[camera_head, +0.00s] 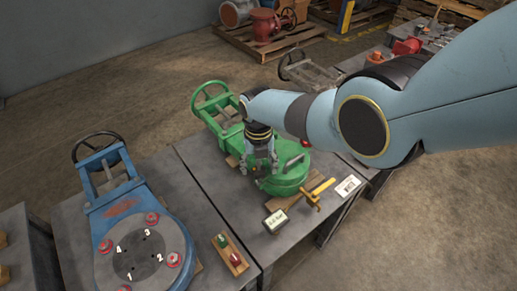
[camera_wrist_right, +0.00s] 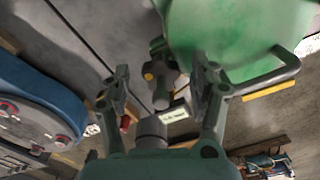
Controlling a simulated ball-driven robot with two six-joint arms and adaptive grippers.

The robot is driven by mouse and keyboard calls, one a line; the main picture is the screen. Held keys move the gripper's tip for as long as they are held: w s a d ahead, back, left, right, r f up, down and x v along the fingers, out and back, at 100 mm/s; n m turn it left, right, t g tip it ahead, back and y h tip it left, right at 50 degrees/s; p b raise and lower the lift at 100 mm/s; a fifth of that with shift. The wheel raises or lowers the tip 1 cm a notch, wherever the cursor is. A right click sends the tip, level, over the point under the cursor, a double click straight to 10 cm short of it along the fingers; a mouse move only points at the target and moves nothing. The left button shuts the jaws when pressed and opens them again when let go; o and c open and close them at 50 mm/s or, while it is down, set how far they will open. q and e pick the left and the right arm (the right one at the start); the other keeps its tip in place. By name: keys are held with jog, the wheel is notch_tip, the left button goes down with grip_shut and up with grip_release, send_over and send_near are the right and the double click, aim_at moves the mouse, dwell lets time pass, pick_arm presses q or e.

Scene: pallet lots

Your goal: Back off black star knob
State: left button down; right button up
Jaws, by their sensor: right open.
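A green valve body (camera_head: 288,179) with a green handwheel (camera_head: 210,97) lies on the grey table. My right gripper (camera_head: 259,169) hangs over the near left side of its round part, and its fingers are open. In the right wrist view my right gripper (camera_wrist_right: 160,76) has one finger on each side of a dark grey fitting (camera_wrist_right: 160,92) with a small yellow spot, at the edge of the green body (camera_wrist_right: 235,30). I cannot make out a clear star shape, so I cannot tell whether this fitting is the black star knob. Contact is unclear. My left gripper is out of view.
A blue valve (camera_head: 112,205) with several red knobs and numbers stands to the left. A wooden block (camera_head: 231,254) with green and red pieces, a small box with a pale face (camera_head: 276,220), a yellow tool (camera_head: 318,192) and a white card (camera_head: 348,186) lie near the table's front edge.

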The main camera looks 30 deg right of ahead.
notch_tip(320, 180, up, 11)
jog(key=shift+r, duration=0.2)
dwell(0.3)
dwell(0.3)
jog(key=shift+s, duration=0.1)
